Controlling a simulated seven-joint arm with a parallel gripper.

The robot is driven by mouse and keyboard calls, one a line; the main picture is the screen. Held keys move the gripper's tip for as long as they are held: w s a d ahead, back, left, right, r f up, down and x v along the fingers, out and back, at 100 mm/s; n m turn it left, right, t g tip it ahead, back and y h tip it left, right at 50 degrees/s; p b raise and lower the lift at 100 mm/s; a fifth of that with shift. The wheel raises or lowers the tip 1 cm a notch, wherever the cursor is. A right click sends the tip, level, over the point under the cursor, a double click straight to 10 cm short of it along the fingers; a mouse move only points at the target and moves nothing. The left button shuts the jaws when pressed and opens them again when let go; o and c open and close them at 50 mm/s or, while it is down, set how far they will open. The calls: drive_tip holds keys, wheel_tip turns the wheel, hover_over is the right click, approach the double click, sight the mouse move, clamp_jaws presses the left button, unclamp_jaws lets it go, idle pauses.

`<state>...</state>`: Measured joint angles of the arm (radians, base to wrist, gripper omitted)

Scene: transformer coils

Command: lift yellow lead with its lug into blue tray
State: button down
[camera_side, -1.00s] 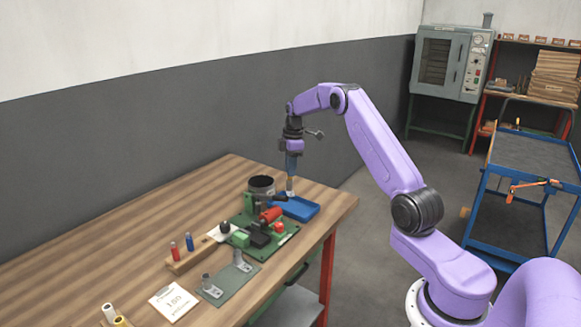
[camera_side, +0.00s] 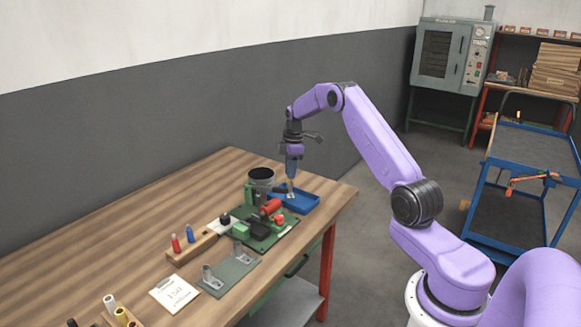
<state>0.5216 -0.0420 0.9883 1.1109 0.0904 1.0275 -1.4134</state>
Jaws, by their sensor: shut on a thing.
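The blue tray (camera_side: 306,203) lies flat near the right end of the wooden bench. My gripper (camera_side: 291,185) points down over the left part of the tray, low and close to it. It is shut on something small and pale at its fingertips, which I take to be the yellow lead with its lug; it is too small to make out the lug. I cannot tell whether the held piece touches the tray floor.
A dark round pot (camera_side: 261,178) stands just left of the tray. A green fixture with a red cylinder (camera_side: 270,207) stands in front of it. A wooden rack (camera_side: 192,249) holds red and blue pegs. A white card (camera_side: 174,294) lies nearer the front.

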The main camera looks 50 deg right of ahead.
drive_tip(key=shift+f, duration=1.25)
drive_tip(key=c, duration=0.6)
unclamp_jaws()
drive_tip(key=shift+o, duration=0.2)
drive_tip(key=shift+r, duration=4.5)
drive_tip(key=shift+a, duration=0.1)
